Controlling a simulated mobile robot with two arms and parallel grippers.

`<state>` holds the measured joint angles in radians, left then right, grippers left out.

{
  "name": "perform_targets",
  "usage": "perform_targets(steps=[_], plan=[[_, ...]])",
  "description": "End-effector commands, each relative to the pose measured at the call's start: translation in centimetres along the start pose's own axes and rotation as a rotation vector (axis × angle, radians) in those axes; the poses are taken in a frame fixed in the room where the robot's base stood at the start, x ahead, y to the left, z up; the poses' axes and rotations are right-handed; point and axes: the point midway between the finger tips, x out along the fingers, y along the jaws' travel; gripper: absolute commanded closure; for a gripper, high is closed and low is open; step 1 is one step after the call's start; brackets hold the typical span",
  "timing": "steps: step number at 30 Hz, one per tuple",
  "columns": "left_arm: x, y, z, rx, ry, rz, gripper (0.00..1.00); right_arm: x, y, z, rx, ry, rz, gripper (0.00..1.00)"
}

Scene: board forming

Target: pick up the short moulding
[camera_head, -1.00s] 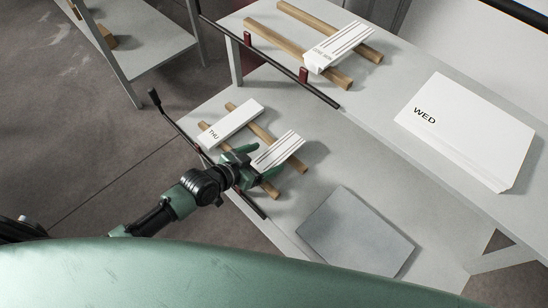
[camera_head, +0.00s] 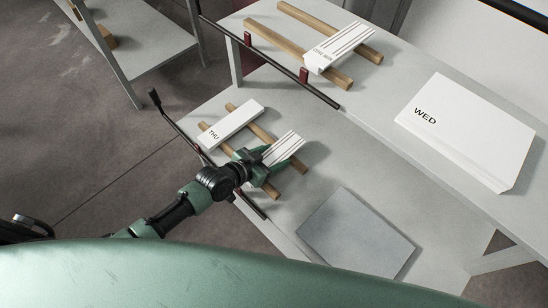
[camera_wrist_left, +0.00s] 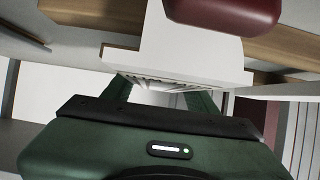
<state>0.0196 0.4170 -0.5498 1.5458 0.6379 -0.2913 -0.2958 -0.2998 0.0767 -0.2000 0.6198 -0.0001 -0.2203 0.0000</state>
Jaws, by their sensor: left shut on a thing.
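The short moulding (camera_head: 287,147) is a white ribbed piece at the middle of the head view, lying across two wooden bars on the lower table. My left gripper (camera_head: 275,161) is shut on it, with green fingers on either side of its near end. In the left wrist view the moulding's white stepped end (camera_wrist_left: 185,48) lies between the fingers of the left gripper (camera_wrist_left: 163,92). I cannot tell whether the moulding is clear of the bars. My right gripper is not in view.
A white board marked THU (camera_head: 230,124) lies beside the moulding on the same wooden bars (camera_head: 293,186). A grey slab (camera_head: 355,233) lies at the lower right. The upper table holds another ribbed moulding (camera_head: 340,47) on bars and a white WED stack (camera_head: 465,130). A black rail (camera_head: 180,128) edges the lower table.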

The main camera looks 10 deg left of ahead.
Motion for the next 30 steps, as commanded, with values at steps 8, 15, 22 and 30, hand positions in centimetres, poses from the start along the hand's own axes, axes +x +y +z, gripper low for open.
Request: perform_targets(steps=[8, 15, 22, 30], plan=[[-0.9, 0.0, -2.0, 0.000, 0.007, 0.000, 1.00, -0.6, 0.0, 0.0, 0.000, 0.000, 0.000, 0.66], [-3.2, 0.0, -6.2, 0.001, 0.008, 0.000, 1.00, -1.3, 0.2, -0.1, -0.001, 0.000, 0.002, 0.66], [-4.6, 0.0, -8.6, 0.001, 0.004, 0.000, 1.00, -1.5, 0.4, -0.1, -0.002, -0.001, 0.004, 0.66], [-4.8, -0.1, -9.0, 0.000, 0.004, -0.001, 1.00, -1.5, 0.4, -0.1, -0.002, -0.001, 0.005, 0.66]])
